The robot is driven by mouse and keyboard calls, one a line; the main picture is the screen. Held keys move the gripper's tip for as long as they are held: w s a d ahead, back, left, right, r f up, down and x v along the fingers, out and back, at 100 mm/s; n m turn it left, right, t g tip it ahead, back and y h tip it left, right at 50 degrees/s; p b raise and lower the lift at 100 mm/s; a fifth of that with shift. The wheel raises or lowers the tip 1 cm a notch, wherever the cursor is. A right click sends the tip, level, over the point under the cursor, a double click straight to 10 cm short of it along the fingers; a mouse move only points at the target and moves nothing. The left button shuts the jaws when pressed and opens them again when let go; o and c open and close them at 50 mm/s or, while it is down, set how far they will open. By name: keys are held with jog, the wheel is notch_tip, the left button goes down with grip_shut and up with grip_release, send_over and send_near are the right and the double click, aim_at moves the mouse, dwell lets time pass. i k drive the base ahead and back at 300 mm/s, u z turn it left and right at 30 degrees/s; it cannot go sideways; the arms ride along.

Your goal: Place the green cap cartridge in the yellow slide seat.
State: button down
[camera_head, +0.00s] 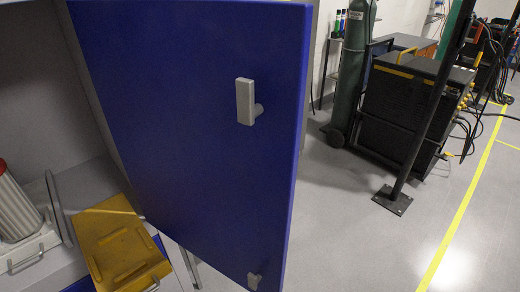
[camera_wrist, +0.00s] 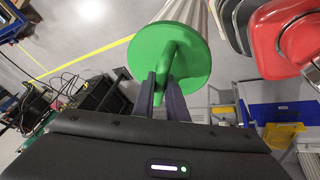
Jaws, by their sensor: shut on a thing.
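In the wrist view my gripper (camera_wrist: 164,84) is shut on the grip of a green cap (camera_wrist: 190,62). The pale ribbed body of the green cap cartridge (camera_wrist: 184,12) extends beyond the cap and runs out of the top of the picture. The yellow slide seat (camera_head: 118,240) is at the lower left in the head view, with a shallow moulded top and nothing on it. A yellow piece, probably the same seat, shows in the wrist view (camera_wrist: 282,134) at the lower right, well apart from the held cartridge. My gripper is not in the head view.
A large blue door (camera_head: 190,110) with grey handles stands open beside the yellow seat. A red-capped ribbed cartridge (camera_head: 14,212) is at the left, in a white holder (camera_head: 30,250). A black post (camera_head: 420,130) and dark cart (camera_head: 402,105) stand on the right; floor between is clear.

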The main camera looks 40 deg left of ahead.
aim_at(122, 255)
jog(key=z, duration=1.55)
jog(key=k, duration=1.25)
